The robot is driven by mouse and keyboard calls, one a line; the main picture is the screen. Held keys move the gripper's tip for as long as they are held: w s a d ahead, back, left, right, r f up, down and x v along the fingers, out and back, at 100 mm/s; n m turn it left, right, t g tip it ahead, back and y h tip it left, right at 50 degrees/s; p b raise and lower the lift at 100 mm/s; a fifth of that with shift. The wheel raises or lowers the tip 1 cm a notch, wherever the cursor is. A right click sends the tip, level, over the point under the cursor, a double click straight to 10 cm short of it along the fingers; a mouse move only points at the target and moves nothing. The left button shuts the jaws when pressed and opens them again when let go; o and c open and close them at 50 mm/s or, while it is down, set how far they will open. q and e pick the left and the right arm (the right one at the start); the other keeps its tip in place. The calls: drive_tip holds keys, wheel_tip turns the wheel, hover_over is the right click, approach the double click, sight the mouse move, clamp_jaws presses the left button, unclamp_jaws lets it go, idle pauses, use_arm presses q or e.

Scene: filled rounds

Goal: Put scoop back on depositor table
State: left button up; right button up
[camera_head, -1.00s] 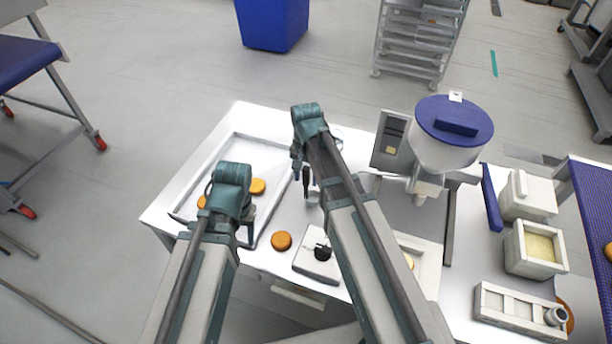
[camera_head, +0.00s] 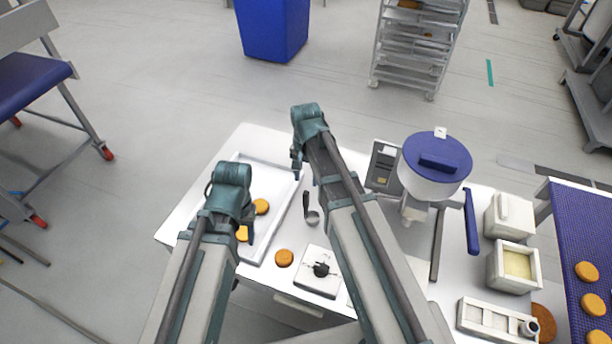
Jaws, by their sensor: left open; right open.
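The scoop (camera_head: 312,217), with a dark handle and a small round metal bowl, appears to lie on the white depositor table (camera_head: 279,226), right of the tray and partly beside my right forearm. My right gripper (camera_head: 297,170) is open, above and left of the scoop's handle, apart from it in the picture. My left gripper (camera_head: 247,232) is open over the tray's right part. Its fingers are partly hidden by its own wrist. The depositor (camera_head: 433,170), with a blue lid, stands at the table's right part.
A white tray (camera_head: 286,196) holds orange rounds. Another round (camera_head: 284,258) and a white scale-like box (camera_head: 318,271) are near the front edge. White containers (camera_head: 514,265) stand on the right, by a blue conveyor (camera_head: 575,240) with rounds. A rack (camera_head: 415,45) and blue bin (camera_head: 273,28) stand behind.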

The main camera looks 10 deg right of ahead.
drive_tip(key=s+a+f+n+b, duration=0.1)
drive_tip(key=s+a+n, duration=0.3)
drive_tip(key=s, duration=0.3)
drive_tip(key=s+a+f+n+h+b, duration=0.1)
drive_tip(key=s+a+f+n+b, duration=0.1)
drive_tip(key=s+a+n, duration=0.2)
drive_tip(key=s+n, duration=0.2)
drive_tip(key=s, duration=0.2)
drive_tip(key=shift+s+a+n, duration=0.25)
drive_tip(key=shift+a+n, duration=0.05)
drive_tip(key=shift+d, duration=0.1)
